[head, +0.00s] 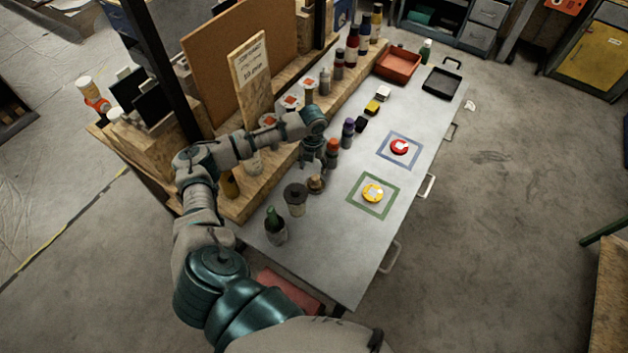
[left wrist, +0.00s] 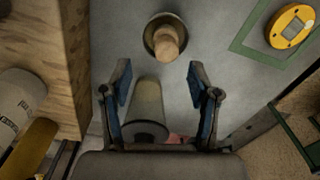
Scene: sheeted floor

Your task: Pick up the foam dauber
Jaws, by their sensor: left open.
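The foam dauber appears to be the small piece with a wooden knob on a round, dark-rimmed base (head: 316,185). It stands on the grey bench top, and in the left wrist view it (left wrist: 166,40) lies beyond the fingertips. My left gripper (head: 313,165) is above and close to it, pointing down. Its two blue-padded fingers (left wrist: 158,80) are spread apart with nothing gripped. A tapered, dark-topped cup (head: 295,198) stands beside the dauber; in the left wrist view it (left wrist: 148,105) shows between the fingers, nearer the palm. My right gripper is not in view.
A green bottle (head: 275,224) stands near the left end of the bench. Orange-capped (head: 332,153) and purple-capped bottles (head: 348,132) stand beyond the gripper. A yellow round gauge (head: 373,192) sits in a green square. A wooden shelf (head: 245,205) borders the back; the front bench is mostly clear.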

